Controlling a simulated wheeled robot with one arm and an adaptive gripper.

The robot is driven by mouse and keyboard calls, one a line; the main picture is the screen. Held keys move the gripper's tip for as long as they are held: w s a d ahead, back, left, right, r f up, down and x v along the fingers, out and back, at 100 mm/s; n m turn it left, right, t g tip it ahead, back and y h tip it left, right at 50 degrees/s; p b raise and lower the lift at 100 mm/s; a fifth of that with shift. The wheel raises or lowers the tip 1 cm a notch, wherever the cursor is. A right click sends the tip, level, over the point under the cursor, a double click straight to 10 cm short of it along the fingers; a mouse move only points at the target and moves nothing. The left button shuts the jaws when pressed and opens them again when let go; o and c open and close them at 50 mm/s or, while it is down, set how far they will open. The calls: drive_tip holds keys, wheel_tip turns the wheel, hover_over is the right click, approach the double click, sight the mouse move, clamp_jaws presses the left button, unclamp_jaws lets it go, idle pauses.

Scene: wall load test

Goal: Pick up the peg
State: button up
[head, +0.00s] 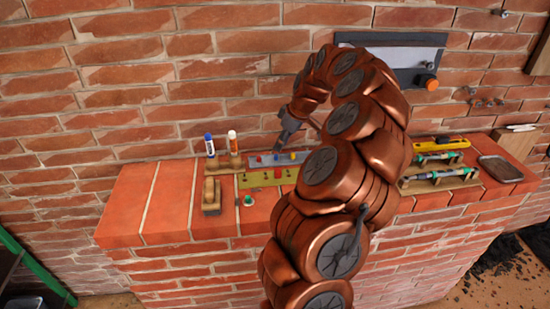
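Several small coloured pieces that may be pegs stand at a blue-grey plate (248,157) and a yellow-green board (256,180) on the brick ledge. A red piece (259,161) and a yellow piece (292,156) are on the plate; another red piece (278,174) is on the board. I cannot tell which one is the peg. My gripper (281,147) points down just above the back of the plate, close to the pieces. It is small and dark here, and I cannot see whether its fingers are apart or hold anything.
Two markers (210,145) stand in a wooden holder at the back left. A wooden-topped brush or block (211,196) is at the left. A yellow tool (441,144), a rack (437,182) and a dark tray (500,169) lie right. The ledge's left end is clear.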

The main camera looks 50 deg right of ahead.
sight(275, 155)
drive_tip(key=shift+p+x, duration=1.1)
drive_tip(key=shift+x, duration=1.6)
drive_tip(key=shift+s+a, duration=0.1)
clamp_jaws()
